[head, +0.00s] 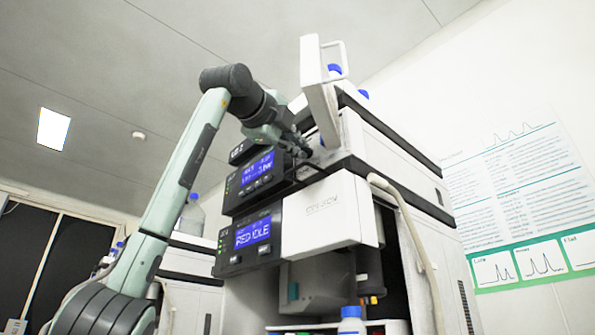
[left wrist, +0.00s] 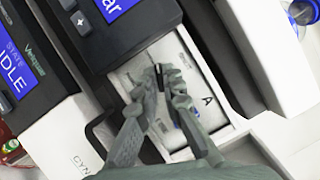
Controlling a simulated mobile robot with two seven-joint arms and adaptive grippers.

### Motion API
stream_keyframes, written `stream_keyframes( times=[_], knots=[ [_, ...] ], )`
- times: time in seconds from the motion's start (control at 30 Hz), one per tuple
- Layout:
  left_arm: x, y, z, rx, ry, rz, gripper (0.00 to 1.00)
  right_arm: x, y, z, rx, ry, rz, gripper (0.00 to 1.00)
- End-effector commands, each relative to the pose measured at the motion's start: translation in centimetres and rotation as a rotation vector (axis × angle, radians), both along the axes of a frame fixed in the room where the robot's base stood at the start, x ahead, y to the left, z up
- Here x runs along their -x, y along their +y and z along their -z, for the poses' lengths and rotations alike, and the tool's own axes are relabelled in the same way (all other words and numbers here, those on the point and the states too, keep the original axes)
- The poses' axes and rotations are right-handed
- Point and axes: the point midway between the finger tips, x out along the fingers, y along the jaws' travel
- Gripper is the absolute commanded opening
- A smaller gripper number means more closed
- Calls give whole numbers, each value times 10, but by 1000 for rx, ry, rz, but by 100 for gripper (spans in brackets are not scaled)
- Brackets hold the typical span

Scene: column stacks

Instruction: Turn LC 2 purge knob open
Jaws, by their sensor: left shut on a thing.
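My left gripper (head: 302,146) reaches in from the left to the recess beside the upper display of the stack. In the left wrist view its fingertips (left wrist: 161,76) are closed together on a small dark piece, the purge knob (left wrist: 160,68), in front of a pale panel (left wrist: 185,62) marked with a letter A. The fingers hide most of the knob, so I cannot tell its turn angle. The upper module's blue display (head: 258,172) ends in "bar". My right gripper is not in view.
A white door (head: 320,92) stands open just right of the gripper. Below are a second blue display (head: 253,232) reading IDLE and a closed white front cover (head: 325,212). A pale hose (head: 410,225) runs down the right side. A blue-capped bottle (head: 351,322) stands at the bottom.

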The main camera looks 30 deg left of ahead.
Motion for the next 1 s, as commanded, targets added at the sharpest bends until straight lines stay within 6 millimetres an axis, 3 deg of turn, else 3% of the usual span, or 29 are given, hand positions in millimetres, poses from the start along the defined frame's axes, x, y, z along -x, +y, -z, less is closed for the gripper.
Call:
stream_keyframes(
  times=[0.4, 1.0],
  knots=[
    [0, -1, -2, 209, 75, 1, 0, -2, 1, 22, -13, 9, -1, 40],
    [0, -1, -2, 249, 86, 2, 0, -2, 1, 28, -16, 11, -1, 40]
  ],
)
